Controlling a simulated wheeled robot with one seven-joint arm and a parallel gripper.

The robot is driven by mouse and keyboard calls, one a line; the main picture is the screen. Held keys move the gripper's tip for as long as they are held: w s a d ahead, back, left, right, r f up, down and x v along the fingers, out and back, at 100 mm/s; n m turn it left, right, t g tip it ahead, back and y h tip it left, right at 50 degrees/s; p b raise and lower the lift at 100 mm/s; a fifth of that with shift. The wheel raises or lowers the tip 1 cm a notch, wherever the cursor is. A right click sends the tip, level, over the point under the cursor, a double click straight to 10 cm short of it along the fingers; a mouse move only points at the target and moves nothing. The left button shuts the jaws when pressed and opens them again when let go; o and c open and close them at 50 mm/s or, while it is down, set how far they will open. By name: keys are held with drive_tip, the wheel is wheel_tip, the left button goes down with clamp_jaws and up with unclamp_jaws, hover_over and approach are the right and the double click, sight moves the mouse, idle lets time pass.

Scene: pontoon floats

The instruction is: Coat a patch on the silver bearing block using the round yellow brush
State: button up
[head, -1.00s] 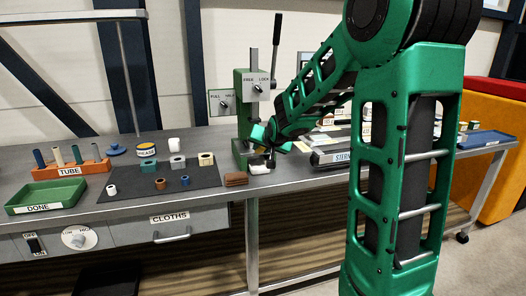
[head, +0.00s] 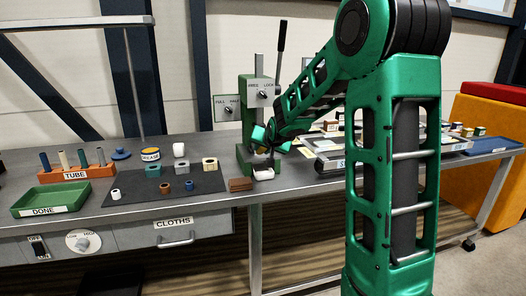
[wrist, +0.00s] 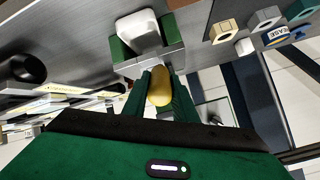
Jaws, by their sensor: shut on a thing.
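My gripper (head: 262,150) is by the green press, just above a small white object on the bench. In the wrist view my gripper (wrist: 160,82) is shut on the round yellow brush (wrist: 160,88), whose yellow end shows between the fingers. The fingers hide the rest of the brush. The silver bearing block (head: 182,168), a grey block with a round hole, sits on the dark mat to the left of my gripper. It also shows near the top right of the wrist view (wrist: 264,18), apart from the brush.
A green press (head: 245,120) stands behind my gripper. The white object (head: 263,173) lies below it, beside a brown stack (head: 240,184). The dark mat (head: 210,186) also carries a tan block (head: 210,164) and several rings. A green DONE tray (head: 48,198) is at the left.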

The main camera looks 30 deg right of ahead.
drive_tip(key=shift+w+d, duration=0.2)
drive_tip(key=shift+w, duration=0.5)
idle(0.4)
drive_tip(key=shift+d, duration=0.1)
drive_tip(key=shift+s+d, duration=0.35)
drive_tip(key=shift+d, duration=0.55)
drive_tip(key=shift+s+d, duration=0.3)
drive_tip(key=shift+d, duration=0.6)
drive_tip(key=shift+w+a, duration=0.25)
drive_tip(key=shift+a, duration=0.4)
drive_tip(key=shift+w+a, duration=0.2)
drive_tip(key=shift+a, duration=0.45)
drive_tip(key=shift+w+a, duration=0.25)
drive_tip(key=shift+a, duration=0.4)
drive_tip(key=s+a, duration=0.1)
drive_tip(key=s, duration=0.4)
drive_tip(key=shift+s+a, duration=0.35)
drive_tip(key=shift+s, duration=0.05)
